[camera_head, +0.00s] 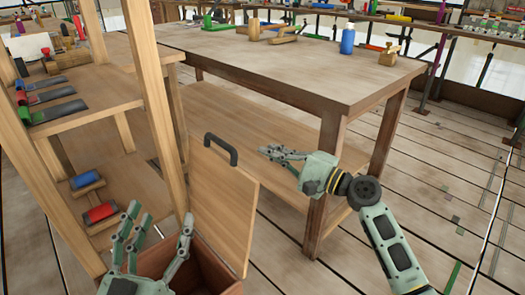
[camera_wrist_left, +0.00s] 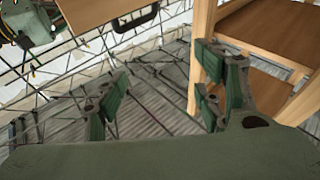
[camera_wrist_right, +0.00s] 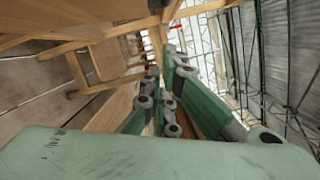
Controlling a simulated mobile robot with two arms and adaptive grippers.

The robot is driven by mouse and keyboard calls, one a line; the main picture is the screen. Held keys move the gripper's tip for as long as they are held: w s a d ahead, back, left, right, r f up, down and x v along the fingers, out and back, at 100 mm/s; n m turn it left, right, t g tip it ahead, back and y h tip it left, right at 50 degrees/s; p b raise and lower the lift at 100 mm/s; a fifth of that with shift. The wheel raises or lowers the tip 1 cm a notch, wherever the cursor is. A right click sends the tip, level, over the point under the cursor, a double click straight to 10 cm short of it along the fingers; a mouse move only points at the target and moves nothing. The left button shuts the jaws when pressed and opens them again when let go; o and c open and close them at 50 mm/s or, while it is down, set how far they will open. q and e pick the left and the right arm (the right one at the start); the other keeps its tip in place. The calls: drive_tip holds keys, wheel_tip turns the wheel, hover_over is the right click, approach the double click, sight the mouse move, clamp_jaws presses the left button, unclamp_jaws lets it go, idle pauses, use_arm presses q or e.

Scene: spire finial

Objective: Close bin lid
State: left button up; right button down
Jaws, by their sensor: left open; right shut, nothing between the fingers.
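The bin (camera_head: 205,284) is a reddish-brown wooden box at the bottom of the head view, partly cut off. Its lid (camera_head: 225,205) is a wooden panel standing upright, open, with a dark handle (camera_head: 221,149) on its top edge. The lid (camera_wrist_left: 92,12) and handle (camera_wrist_left: 137,20) also show at the top of the left wrist view. My left gripper (camera_head: 158,222) is open and empty, left of the lid, over the bin's near left side. My right gripper (camera_head: 265,153) is shut and empty, right of the lid and handle, apart from them.
A wooden workbench (camera_head: 300,65) with a lower shelf stands behind the lid. A shelf rack (camera_head: 155,100) on the left holds tools and red and blue items. A blue bottle (camera_head: 347,38) stands on the bench.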

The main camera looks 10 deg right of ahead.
use_arm(q)
drive_tip(key=r, duration=0.1)
drive_tip(key=s+r+t, duration=0.1)
drive_tip(key=r+t+h, duration=0.1)
drive_tip(key=shift+s+r+b, duration=0.25)
drive_tip(key=shift+b, duration=0.05)
use_arm(e)
drive_tip(key=w+a+r, duration=0.2)
drive_tip(key=a, duration=0.6)
drive_tip(key=shift+w+a, duration=0.3)
drive_tip(key=shift+a, duration=0.1)
